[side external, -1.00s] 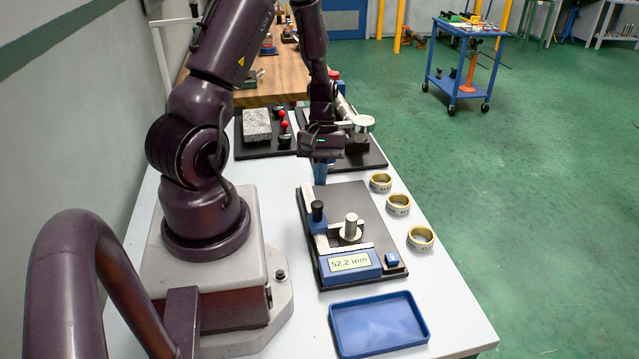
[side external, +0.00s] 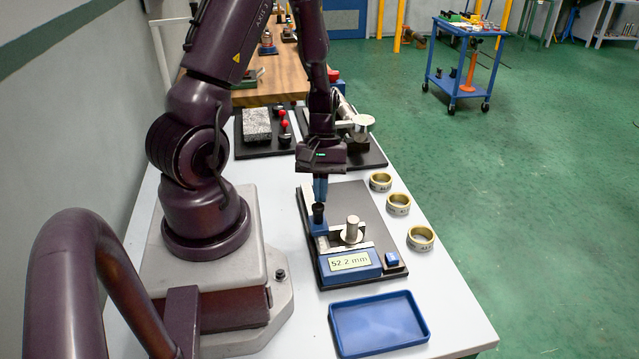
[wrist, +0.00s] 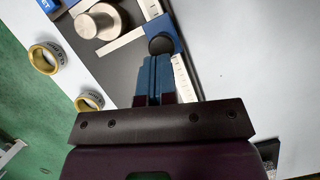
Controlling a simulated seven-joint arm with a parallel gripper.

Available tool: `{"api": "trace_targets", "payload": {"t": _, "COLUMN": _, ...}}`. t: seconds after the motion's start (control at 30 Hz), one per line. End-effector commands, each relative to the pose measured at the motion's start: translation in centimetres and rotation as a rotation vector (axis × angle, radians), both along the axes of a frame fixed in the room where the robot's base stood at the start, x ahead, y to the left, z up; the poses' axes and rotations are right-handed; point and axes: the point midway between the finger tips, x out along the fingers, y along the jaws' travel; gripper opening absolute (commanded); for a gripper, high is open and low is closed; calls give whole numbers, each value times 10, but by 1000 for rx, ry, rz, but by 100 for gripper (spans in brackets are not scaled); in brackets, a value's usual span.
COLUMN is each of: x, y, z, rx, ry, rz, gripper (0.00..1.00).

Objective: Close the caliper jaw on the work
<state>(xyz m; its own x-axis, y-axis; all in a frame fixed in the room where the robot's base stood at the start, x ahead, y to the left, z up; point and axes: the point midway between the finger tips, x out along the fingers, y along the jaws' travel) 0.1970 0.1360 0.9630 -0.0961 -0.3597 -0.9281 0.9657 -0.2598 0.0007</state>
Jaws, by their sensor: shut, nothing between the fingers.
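The caliper stands on a black plate (side external: 360,205) on the white table. Its blue readout block (side external: 350,265) shows 52.2 mm. The sliding jaw's blue block carries a black knob (side external: 318,212), which also shows in the wrist view (wrist: 161,44). The work is a grey metal cylinder (side external: 352,228) beside the jaw; it shows in the wrist view (wrist: 100,22) too. My gripper (side external: 320,198) points down with its blue fingers together and empty. The fingertips are right by the knob, on its far side in the side view; I cannot tell whether they touch it.
Several brass rings, such as the nearest (side external: 421,238), stand along the plate's right side. A blue tray (side external: 379,323) lies in front. A black plate with a stone block (side external: 257,125) and red-knobbed parts is behind. A small blue button block (side external: 392,259) sits at the plate's front right.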

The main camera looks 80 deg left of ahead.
Motion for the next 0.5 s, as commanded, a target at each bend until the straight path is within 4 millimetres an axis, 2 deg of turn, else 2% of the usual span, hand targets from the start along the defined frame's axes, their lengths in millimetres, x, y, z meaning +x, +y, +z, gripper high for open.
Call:
{"api": "trace_targets", "payload": {"t": 0.27, "x": 1, "y": 4, "z": -1, "rx": 1, "ry": 1, "rz": 3, "gripper": 0}}
{"api": "trace_targets", "payload": {"t": 0.37, "x": 4, "y": 15, "z": -1, "rx": 3, "ry": -1, "rz": 3, "gripper": 0}}
{"api": "trace_targets", "payload": {"t": 0.5, "x": 11, "y": 42, "z": -1, "rx": 3, "ry": -1, "rz": 2, "gripper": 0}}
